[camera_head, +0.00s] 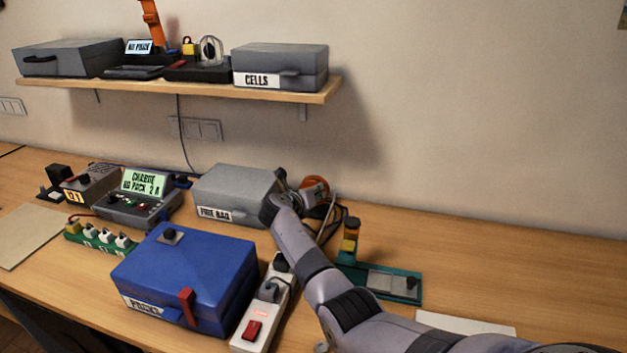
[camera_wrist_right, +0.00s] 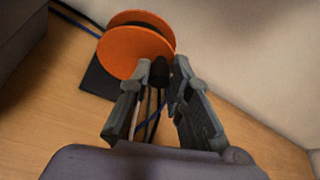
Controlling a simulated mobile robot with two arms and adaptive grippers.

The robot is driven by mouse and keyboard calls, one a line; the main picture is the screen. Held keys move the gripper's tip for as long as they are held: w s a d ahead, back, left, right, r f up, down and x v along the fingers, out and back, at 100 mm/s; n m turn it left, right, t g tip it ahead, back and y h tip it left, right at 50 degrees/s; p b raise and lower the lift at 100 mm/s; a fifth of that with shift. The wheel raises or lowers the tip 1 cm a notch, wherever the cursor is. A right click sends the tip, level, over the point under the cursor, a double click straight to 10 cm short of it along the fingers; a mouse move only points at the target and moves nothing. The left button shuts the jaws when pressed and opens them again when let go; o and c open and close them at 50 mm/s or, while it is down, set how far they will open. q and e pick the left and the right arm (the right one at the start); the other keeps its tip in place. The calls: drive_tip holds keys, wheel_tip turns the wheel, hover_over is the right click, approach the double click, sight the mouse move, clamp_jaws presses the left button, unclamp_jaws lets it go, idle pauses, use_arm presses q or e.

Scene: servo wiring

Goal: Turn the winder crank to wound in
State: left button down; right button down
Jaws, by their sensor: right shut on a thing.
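I cannot tell the crank's exact angle. My left gripper is not in view.
A grey box (camera_head: 232,183) stands close left of the winder. Cables (camera_head: 328,218) run on its right. A blue case (camera_head: 185,268), a white power strip (camera_head: 262,312) and a green fixture (camera_head: 395,283) are nearer. A shelf (camera_head: 180,88) hangs above.

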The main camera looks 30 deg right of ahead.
use_arm(q)
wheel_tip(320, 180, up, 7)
drive_tip(key=p, duration=0.5)
drive_tip(key=shift+p, duration=0.3)
use_arm(e)
drive_tip(key=shift+s+d+f+m+t+y, duration=0.25)
drive_tip(key=shift+m+t+y, duration=0.25)
drive_tip(key=shift+m, duration=0.4)
drive_tip(key=shift+s+d+f+m+t+y, duration=0.15)
drive_tip(key=shift+s+f+m+t+y, duration=0.25)
drive_tip(key=shift+m, duration=0.5)
drive_tip(key=shift+w+r, duration=0.1)
drive_tip(key=shift+w, duration=0.05)
drive_tip(key=c, duration=1.5)
unclamp_jaws()
drive_tip(key=shift+o, duration=0.2)
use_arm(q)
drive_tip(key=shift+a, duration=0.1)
